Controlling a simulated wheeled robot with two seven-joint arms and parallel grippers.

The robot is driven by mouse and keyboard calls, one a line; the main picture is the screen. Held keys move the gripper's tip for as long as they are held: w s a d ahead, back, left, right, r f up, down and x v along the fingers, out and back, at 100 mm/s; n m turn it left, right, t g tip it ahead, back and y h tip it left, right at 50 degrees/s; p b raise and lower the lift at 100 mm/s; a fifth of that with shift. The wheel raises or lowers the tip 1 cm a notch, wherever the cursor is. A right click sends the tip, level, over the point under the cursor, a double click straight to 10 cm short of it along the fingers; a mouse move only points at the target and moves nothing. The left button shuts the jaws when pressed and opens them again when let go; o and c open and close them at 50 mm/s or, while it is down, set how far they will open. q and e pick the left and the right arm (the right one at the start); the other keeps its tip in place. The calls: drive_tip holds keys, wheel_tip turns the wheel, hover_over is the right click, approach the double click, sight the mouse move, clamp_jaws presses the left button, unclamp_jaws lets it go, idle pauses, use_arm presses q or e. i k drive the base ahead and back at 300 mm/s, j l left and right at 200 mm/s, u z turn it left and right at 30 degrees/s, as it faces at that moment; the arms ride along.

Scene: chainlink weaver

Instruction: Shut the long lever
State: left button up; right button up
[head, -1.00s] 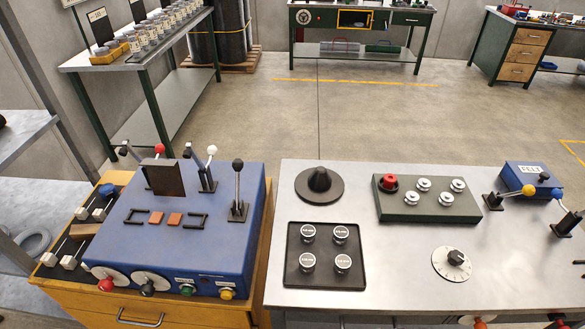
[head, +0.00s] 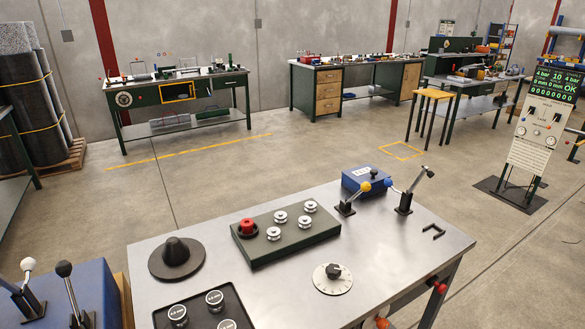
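Several levers are in view, and I cannot tell for sure which is the long one. On the metal table (head: 345,235), a yellow-knobbed lever (head: 356,197) leans right beside a small blue box (head: 364,179). Just right of it, a black-based lever (head: 411,192) rises tilted to the right with a dark tip; a blue ball shows at its left. Neither of my grippers is in view.
The table also carries a black cone on a disc (head: 177,257), a green box with a red button (head: 286,233), a white dial (head: 333,278) and a black tray (head: 207,306). A display stand (head: 541,130) is at right. Open floor lies beyond the table.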

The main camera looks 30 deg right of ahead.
sight(366, 186)
drive_tip(key=z, duration=1.55)
